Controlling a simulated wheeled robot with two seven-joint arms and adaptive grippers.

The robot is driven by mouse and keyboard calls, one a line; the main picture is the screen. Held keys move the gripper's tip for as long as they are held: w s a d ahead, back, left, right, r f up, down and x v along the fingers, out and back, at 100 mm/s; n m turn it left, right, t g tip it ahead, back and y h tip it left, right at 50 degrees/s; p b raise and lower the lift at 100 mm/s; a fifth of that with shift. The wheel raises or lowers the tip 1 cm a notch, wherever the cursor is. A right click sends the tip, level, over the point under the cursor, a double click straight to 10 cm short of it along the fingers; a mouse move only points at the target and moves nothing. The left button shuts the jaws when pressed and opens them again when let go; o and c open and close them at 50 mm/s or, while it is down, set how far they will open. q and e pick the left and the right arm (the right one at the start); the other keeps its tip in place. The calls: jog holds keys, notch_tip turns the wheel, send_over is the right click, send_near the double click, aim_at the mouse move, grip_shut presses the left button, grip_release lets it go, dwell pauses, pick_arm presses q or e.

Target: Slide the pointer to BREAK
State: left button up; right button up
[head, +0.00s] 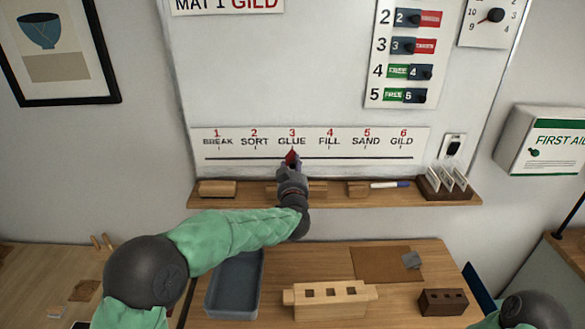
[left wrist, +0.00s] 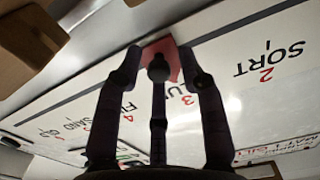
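The red pointer (head: 291,157) sits on the dark slot line of a white strip (head: 225,167), just under 3 GLUE. BREAK (head: 217,141) is the leftmost label on that strip. My left gripper (head: 290,168) is right at the pointer, reaching up from below, and hides its lower part. In the left wrist view, the fingers of my left gripper (left wrist: 162,60) stand apart, with the red pointer (left wrist: 170,52) beyond and between their tips. A dark round-ended piece stands in the middle; gaps show on both sides of it. My right gripper is outside both views.
A wooden ledge (head: 235,202) runs below the strip, with wooden blocks, a marker (head: 390,184) and a card holder (head: 443,184). Below stands a table with a grey tray (head: 232,290) and a slotted wooden block (head: 331,302). The board left of the pointer is clear.

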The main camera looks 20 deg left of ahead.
pick_arm(q)
grip_shut()
